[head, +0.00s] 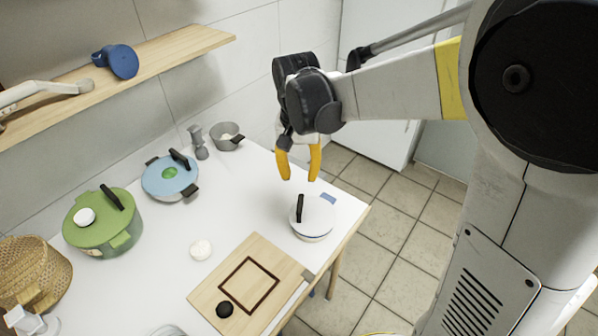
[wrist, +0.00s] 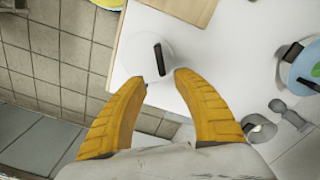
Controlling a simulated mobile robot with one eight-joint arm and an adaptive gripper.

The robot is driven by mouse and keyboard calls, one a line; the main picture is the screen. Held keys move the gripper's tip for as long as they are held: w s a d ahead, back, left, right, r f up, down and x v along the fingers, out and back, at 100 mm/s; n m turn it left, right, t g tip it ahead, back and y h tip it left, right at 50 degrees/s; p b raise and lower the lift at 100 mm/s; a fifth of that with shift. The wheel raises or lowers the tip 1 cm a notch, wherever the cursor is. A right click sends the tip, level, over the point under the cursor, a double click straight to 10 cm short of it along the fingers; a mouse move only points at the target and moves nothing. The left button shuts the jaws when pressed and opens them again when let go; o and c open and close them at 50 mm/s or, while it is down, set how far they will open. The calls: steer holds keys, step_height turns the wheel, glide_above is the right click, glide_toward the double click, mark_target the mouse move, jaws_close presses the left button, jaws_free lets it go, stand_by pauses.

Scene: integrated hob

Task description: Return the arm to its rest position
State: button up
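My gripper (head: 299,165) has yellow fingers pointing down. It hangs in the air above the right end of the white table, over and a little behind a white lidded pot (head: 312,220) with a black handle. In the wrist view my gripper (wrist: 168,85) is open, with a wide gap and nothing between its fingers. The white pot (wrist: 138,52) shows there beyond the fingertips, apart from them. My arm reaches in from the right in the head view.
On the table (head: 240,205) stand a green pot (head: 105,228), a blue pot (head: 170,178), a grey cup (head: 227,135) and a wooden board (head: 215,285) with a dark square outline. A wooden shelf (head: 165,55) with a blue mug (head: 122,62) is on the wall. Tiled floor lies right of the table.

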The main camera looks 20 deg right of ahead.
steer(key=s+d+r+n+t, duration=0.1)
steer(key=s+r+n+t, duration=0.1)
steer(key=s, duration=0.5)
steer(key=s+d+r+n+t, duration=0.2)
steer(key=s+r+t, duration=0.2)
steer(key=s, duration=0.3)
steer(key=shift+d+r+n+t, duration=0.25)
steer(key=shift+n+t, duration=0.05)
steer(key=shift+t, duration=0.3)
stand_by(1.0)
